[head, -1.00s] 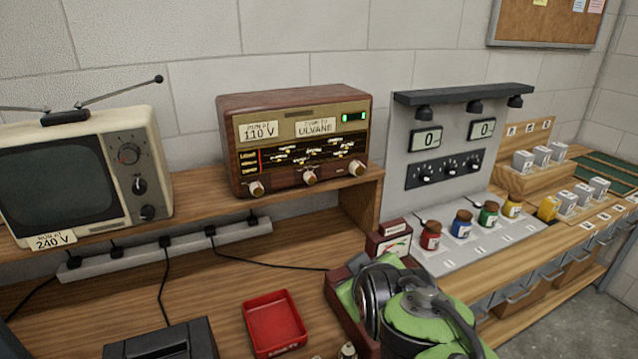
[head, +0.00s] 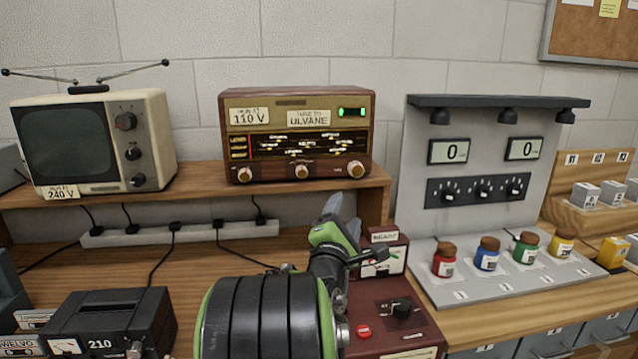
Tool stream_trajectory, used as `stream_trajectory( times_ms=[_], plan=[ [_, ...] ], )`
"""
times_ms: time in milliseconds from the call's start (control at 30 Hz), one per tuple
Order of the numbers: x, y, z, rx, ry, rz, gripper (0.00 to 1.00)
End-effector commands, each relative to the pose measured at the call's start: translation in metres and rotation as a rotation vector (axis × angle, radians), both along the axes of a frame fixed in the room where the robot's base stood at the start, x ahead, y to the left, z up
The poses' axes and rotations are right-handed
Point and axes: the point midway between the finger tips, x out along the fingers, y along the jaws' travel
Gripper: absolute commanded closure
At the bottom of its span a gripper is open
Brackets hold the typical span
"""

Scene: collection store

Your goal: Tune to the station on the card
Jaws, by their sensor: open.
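The brown wooden radio (head: 297,94) stands on the shelf, facing me. Its card (head: 308,117) reads "TUNE TO ULVANE"; another card (head: 249,116) reads "RUN AT 110 V". The dark dial (head: 295,145) carries several small station names, too small to read surely. A green indicator (head: 352,112) glows at the upper right. My gripper (head: 345,212) is raised below and in front of the radio's right end, apart from the knobs, open and seemingly empty. My arm partly hides its fingers.
A television (head: 90,140) stands left of the radio. A power strip (head: 180,233) with cables lies below the shelf. A black meter unit (head: 110,325) is front left, and a red-brown box (head: 395,315) is beside my arm. Coloured jars (head: 487,255) stand on the right.

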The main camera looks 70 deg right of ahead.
Motion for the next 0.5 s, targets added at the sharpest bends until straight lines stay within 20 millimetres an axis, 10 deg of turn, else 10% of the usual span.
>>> stream_trajectory(
  times_ms=[500],
  plan=[
    [0.009, -0.096, 0.022, -0.009, 0.011, -0.006, 0.36]
  ],
)
